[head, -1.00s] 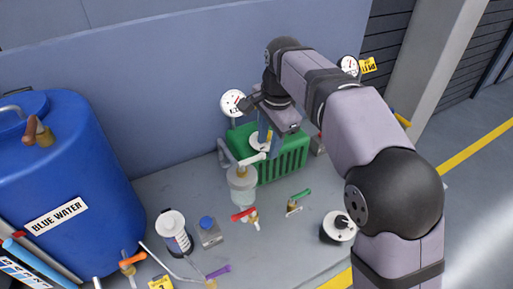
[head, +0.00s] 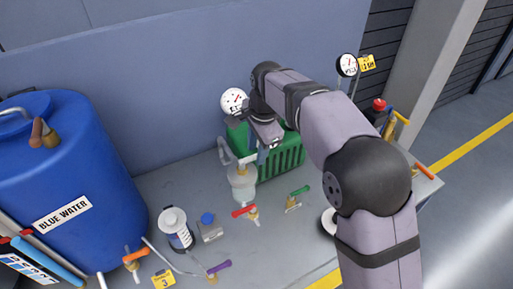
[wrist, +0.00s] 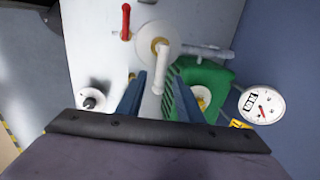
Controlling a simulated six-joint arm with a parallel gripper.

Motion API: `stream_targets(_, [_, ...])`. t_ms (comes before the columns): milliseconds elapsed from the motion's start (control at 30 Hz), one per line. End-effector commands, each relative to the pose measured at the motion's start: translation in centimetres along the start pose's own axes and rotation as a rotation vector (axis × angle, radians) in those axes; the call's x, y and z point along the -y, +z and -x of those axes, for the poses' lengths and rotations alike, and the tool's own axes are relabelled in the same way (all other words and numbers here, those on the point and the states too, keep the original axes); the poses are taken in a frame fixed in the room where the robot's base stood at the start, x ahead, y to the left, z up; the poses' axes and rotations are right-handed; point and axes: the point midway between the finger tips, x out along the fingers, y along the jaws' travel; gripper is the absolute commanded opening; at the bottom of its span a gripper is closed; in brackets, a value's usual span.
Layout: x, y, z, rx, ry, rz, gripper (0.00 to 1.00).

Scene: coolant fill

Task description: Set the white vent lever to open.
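The white vent lever (wrist: 161,65) shows in the wrist view as a pale bar. It runs from the top of a cream, translucent vessel (wrist: 152,38) towards my gripper (wrist: 157,76). My two blue fingers are apart, one on each side of the lever's near end. I cannot tell whether either finger touches it. In the head view my gripper (head: 260,156) is low over the vessel (head: 241,184), in front of the green slatted box (head: 284,160). There my gripper largely hides the lever.
A white gauge (head: 234,101) stands close behind my gripper. A red-handled valve (head: 246,211) and a green-handled valve (head: 296,196) are on the bench nearby.

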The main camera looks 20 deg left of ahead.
Motion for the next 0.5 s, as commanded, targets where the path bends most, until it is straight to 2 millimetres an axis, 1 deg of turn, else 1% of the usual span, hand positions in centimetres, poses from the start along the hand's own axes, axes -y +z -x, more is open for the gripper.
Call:
stream_targets(133, [-0.05,0.03,-0.73,0.0,0.001,0.001,0.33])
stream_targets(400, [-0.05,0.02,-0.88,0.0,0.0,0.001,0.33])
stream_targets(433, [-0.05,0.01,-0.88,0.0,0.0,0.001,0.28])
stream_targets(467, [-0.05,0.02,-0.87,0.0,0.0,0.001,0.21])
stream_targets(500, [-0.05,0.02,-0.87,0.0,0.0,0.001,0.12])
